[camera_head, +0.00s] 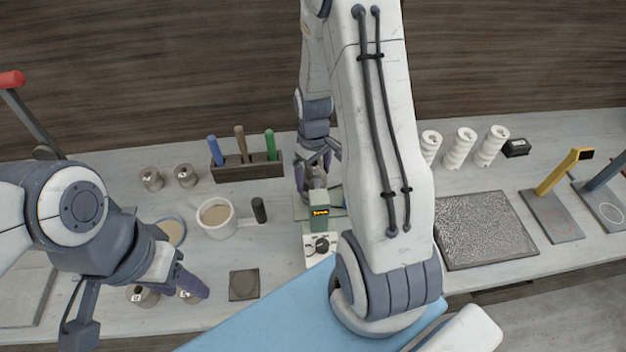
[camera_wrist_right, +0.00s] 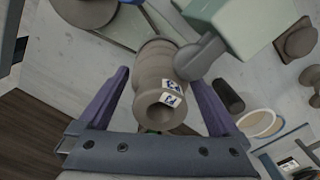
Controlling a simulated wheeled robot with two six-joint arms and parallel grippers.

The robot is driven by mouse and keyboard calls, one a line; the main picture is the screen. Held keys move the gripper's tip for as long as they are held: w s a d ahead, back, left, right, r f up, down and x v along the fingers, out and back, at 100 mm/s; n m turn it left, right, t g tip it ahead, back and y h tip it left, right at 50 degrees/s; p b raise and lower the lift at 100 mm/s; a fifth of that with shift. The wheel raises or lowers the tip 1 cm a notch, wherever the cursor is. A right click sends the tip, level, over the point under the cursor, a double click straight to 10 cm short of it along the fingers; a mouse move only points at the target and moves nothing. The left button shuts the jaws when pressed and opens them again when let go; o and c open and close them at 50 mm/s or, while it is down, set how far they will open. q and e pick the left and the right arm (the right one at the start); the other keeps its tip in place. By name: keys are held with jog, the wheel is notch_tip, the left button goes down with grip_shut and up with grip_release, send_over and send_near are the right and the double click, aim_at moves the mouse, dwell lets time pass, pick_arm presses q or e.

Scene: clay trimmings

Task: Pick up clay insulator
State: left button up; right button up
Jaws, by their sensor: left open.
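My left gripper (camera_head: 190,284) is open at the lower left in the head view, over two short grey-brown clay insulators (camera_head: 142,296) near the table's front edge; its fingers partly hide the right one (camera_head: 188,297). My right gripper (camera_head: 316,166) is by the small green device in the middle. In the right wrist view its purple fingers (camera_wrist_right: 160,78) stand open on either side of a brown ribbed clay insulator (camera_wrist_right: 153,90) with white labels and a hollow end. Slim gaps show beside it. Two more insulators (camera_head: 151,179) (camera_head: 186,175) stand at the back left.
The green device (camera_head: 322,215) has a lit display. White ribbed pieces (camera_head: 460,148) and a textured slab (camera_head: 485,228) are on the right. My right arm hides the middle.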

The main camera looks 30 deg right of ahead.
grip_shut()
jog(key=shift+r, duration=0.15)
